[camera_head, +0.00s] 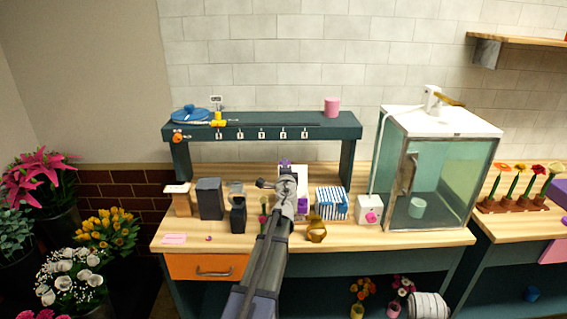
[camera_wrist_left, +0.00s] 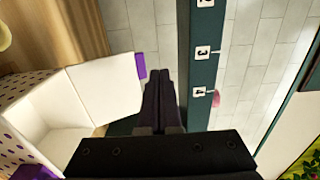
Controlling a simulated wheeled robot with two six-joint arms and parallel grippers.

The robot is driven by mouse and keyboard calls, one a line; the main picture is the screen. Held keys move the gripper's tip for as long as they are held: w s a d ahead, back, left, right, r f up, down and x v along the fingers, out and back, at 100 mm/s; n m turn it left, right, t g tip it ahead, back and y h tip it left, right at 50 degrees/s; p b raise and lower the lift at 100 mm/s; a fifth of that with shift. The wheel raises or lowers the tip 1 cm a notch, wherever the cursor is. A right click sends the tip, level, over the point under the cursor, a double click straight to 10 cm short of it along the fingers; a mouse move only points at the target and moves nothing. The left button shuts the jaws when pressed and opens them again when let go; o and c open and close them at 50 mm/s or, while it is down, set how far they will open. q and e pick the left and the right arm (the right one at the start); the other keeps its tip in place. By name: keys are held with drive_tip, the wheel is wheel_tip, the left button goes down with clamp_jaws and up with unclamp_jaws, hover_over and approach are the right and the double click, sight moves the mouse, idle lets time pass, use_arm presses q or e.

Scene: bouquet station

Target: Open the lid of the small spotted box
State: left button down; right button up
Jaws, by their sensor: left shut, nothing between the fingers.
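The small spotted box (camera_wrist_left: 14,128) is white with purple dots, in the lower left of the left wrist view. Its lid (camera_wrist_left: 105,88) stands open, showing a plain white inside and a purple tab (camera_wrist_left: 140,66) at its free edge. In the head view the raised lid (camera_head: 301,177) shows behind my left arm, which hides much of the box. My right gripper is not in view.
A teal rack (camera_head: 350,133) stands behind the box. Dark canisters (camera_head: 210,199) are to the left; a blue-striped box (camera_head: 331,203), a gold vase (camera_head: 316,231) and a glass cabinet (camera_head: 440,175) are to the right. The front left of the table is mostly clear.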

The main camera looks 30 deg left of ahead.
use_arm(q)
drive_tip(key=s+d+r+p, duration=0.4)
drive_tip(key=s+d, duration=0.1)
drive_tip(key=s, duration=0.3)
drive_tip(key=shift+s+r, duration=0.25)
drive_tip(key=shift+r, duration=0.05)
drive_tip(key=shift+d, duration=0.1)
drive_tip(key=s+d+f+n+g+h, duration=0.2)
drive_tip(key=s+d+f+n+g, duration=0.15)
drive_tip(key=s+d+f, duration=0.4)
drive_tip(key=s+d+f+n+g+h, duration=0.2)
drive_tip(key=s+d+f+g, duration=0.25)
drive_tip(key=d, duration=0.55)
drive_tip(key=s+d+f+n+g+h, duration=0.1)
drive_tip(key=s+d+f+n+g, duration=0.2)
drive_tip(key=s+d+f, duration=0.35)
drive_tip(key=s+d+f+g+h, duration=0.3)
drive_tip(key=s+d, duration=0.6)
drive_tip(key=d, duration=0.4)
drive_tip(key=shift+s+m+g, duration=0.15)
drive_tip(key=shift+m+g, duration=0.2)
drive_tip(key=shift+g, duration=0.35)
drive_tip(key=shift+a+f, duration=0.1)
drive_tip(key=shift+a, duration=0.05)
